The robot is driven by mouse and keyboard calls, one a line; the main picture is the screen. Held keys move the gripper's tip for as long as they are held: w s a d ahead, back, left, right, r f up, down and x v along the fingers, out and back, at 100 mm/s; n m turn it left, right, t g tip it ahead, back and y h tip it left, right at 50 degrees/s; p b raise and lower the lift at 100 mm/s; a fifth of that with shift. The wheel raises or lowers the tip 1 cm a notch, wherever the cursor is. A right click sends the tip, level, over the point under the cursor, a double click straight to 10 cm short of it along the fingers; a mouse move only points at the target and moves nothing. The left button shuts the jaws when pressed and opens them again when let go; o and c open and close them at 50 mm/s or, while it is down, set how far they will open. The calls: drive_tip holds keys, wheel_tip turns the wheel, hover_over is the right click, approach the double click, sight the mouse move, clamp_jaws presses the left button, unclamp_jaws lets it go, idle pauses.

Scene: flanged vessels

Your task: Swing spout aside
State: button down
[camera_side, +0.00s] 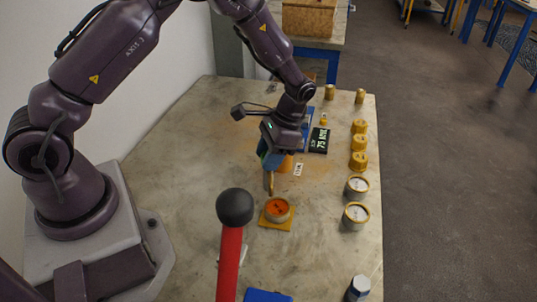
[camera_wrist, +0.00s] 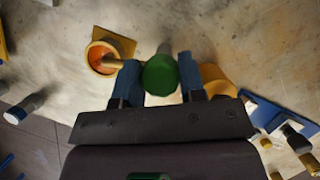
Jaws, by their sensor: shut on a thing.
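My gripper (camera_side: 270,162) points down over the middle of the table. In the wrist view its blue fingers (camera_wrist: 160,70) are shut on a round green knob (camera_wrist: 160,76). A brass spout (camera_side: 270,184) hangs below the gripper, its end over a round cup with an orange top (camera_side: 277,208). In the wrist view the spout (camera_wrist: 112,62) reaches over the cup (camera_wrist: 98,58) from the side of the gripper. The cup stands on a yellow square plate (camera_wrist: 122,43). A yellow body (camera_wrist: 216,80) sits beside the right finger. My fingers hide how knob and spout join.
A red lever with a black ball (camera_side: 235,207) stands in the foreground. Yellow weights (camera_side: 359,143) and two pale lidded pots (camera_side: 356,215) line the right edge. A dark display (camera_side: 319,140) stands behind the gripper. The table's left part is clear.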

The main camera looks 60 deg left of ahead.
drive_tip(key=m, duration=0.2)
drive_tip(key=m+y, duration=0.1)
drive_tip(key=m, duration=0.1)
drive_tip(key=shift+t+y, duration=0.3)
drive_tip(key=m+y, duration=0.1)
drive_tip(key=m, duration=0.3)
drive_tip(key=shift+r+t, duration=0.1)
drive_tip(key=shift+t, duration=0.3)
drive_tip(key=m+t, duration=0.1)
drive_tip(key=m, duration=0.2)
drive_tip(key=shift+m+y, duration=0.3)
drive_tip(key=shift+m+t, duration=0.9)
drive_tip(key=shift+m, duration=1)
drive_tip(key=c, duration=0.7)
unclamp_jaws()
drive_tip(key=v, duration=1.3)
drive_tip(key=shift+d, duration=0.15)
